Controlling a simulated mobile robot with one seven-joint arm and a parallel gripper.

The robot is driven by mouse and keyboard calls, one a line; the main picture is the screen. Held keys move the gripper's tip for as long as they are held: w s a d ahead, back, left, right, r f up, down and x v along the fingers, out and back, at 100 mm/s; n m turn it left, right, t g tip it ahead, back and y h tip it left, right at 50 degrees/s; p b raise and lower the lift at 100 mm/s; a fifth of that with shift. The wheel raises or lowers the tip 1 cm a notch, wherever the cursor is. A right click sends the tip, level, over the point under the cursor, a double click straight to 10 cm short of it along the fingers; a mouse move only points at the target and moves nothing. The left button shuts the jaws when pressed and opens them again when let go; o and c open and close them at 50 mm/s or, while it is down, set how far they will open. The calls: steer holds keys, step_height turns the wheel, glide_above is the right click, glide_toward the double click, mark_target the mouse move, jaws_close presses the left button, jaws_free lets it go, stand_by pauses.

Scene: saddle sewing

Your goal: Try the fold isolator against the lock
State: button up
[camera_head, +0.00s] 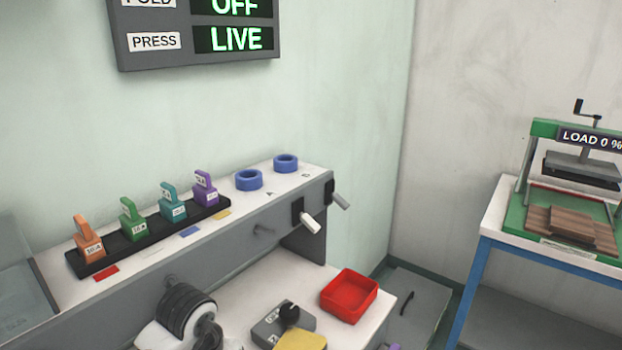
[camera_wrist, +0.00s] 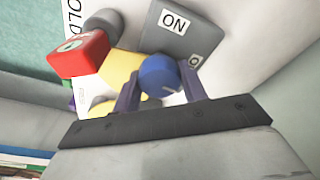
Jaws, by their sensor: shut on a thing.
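In the wrist view, my gripper (camera_wrist: 160,84) has its two purple fingers on either side of a round blue knob (camera_wrist: 158,73) and is shut on it. The fold isolator shows there as a grey block (camera_wrist: 180,38) with an "ON" label and a second, partly hidden label, beside a yellow plate (camera_wrist: 124,65). The lock (camera_wrist: 80,52) is red with a pale mark, at the yellow plate's left side, by a partly hidden "FOLD" label. In the head view the gripper fingertips cannot be made out; the wall sign (camera_head: 200,28) reads fold OFF, press LIVE.
Orange, green, teal and purple tags (camera_head: 132,218) stand in a black rack on the shelf, with two blue rings (camera_head: 248,180) to the right. A red tray (camera_head: 349,295) sits on the lower bench. A green press (camera_head: 566,200) reading load 0 % stands at the right.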

steer(key=shift+m, duration=0.7)
steer(key=o, duration=1.1)
steer(key=shift+c, duration=0.2)
step_height(320, 180, up, 5)
steer(key=p, duration=0.4)
steer(key=shift+p, duration=0.4)
